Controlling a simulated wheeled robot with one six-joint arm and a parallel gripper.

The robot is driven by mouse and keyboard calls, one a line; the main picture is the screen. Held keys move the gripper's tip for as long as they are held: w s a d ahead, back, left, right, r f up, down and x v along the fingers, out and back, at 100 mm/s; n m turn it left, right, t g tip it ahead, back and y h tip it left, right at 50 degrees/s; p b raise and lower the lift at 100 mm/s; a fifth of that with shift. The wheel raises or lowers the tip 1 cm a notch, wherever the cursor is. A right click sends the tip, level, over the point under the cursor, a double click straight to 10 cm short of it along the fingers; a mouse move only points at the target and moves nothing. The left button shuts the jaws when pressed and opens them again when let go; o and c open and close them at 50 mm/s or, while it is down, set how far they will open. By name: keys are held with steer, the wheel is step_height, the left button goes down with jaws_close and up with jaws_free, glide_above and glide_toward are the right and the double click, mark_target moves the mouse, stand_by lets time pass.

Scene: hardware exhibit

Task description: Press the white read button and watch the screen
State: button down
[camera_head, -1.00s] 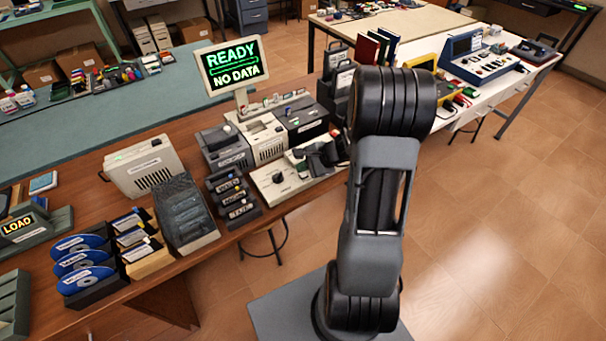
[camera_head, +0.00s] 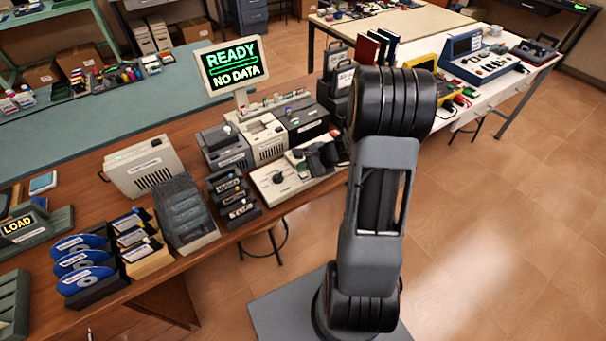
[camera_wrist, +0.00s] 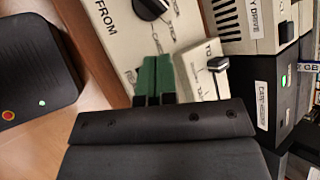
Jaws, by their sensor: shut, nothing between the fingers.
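The screen (camera_head: 235,65) stands upright on a post behind the devices and reads "READY" over "NO DATA" in green. My gripper (camera_wrist: 154,78) is shut and empty, its green fingertips side by side over the bench devices. The cream panel also shows in the head view (camera_head: 267,187), where my arm partly hides the gripper. I cannot clearly make out the white read button or whether the fingertips touch anything.
Cream drive boxes and a dark cartridge device (camera_wrist: 264,97) crowd the right of the wrist view. Open floor lies to the right.

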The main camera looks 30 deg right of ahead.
mark_target(303, 176)
steer(key=shift+f, duration=0.15)
steer(key=shift+f+b, duration=0.3)
steer(key=shift+b, duration=0.3)
steer(key=shift+f+b, duration=0.4)
steer(key=shift+b, duration=0.05)
stand_by(0.7)
steer(key=shift+r, duration=0.15)
steer(key=shift+r+p, duration=0.55)
steer(key=shift+r, duration=0.15)
steer(key=shift+r, duration=0.1)
steer(key=shift+r+p, duration=1.85)
steer(key=shift+r, duration=0.6)
steer(key=shift+f, duration=0.1)
